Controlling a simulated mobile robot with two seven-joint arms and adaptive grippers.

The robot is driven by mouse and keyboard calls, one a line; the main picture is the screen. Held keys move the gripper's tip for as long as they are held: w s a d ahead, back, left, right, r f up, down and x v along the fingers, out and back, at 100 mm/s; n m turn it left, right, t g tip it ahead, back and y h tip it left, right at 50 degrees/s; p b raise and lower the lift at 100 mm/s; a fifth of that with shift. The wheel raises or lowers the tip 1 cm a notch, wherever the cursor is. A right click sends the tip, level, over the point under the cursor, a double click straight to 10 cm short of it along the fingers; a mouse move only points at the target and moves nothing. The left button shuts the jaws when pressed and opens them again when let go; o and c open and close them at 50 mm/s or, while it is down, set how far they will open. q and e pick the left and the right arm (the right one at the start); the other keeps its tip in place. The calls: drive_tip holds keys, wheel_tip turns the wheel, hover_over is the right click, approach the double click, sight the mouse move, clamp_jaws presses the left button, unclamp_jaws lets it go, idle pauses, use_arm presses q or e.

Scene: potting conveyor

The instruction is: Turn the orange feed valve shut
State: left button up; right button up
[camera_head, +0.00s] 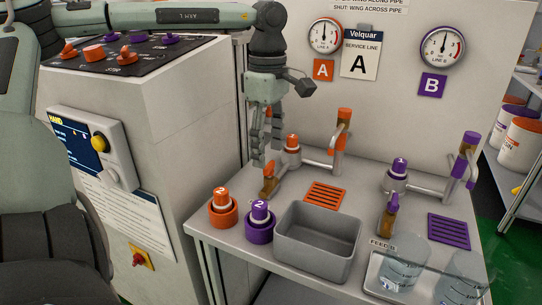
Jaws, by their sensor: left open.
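The orange feed valve (268,180) has an orange wing on a brass body. It stands at the left of the grey bench, in front of the orange-topped fitting marked 1 (292,144). My left gripper (265,155) points down just above and behind the valve wing, with its fingers apart and nothing seen between them. Whether a finger touches the wing I cannot tell. The wing looks roughly upright; its angle to the pipe is hard to read. My right gripper is not in view.
A grey bin (318,243) stands on the bench, beside the orange cap marked 2 (222,207) and the purple cap marked 2 (260,221). A purple valve (391,207) is to the right. Clear beakers (400,265) stand at the front right. A control cabinet (160,110) stands at left.

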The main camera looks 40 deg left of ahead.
sight(269, 164)
use_arm(q)
wheel_tip(269, 164, down, 3)
drive_tip(key=shift+r, duration=0.1)
drive_tip(key=shift+w, duration=0.1)
drive_tip(key=c, duration=1.1)
drive_tip(key=shift+c, duration=0.3)
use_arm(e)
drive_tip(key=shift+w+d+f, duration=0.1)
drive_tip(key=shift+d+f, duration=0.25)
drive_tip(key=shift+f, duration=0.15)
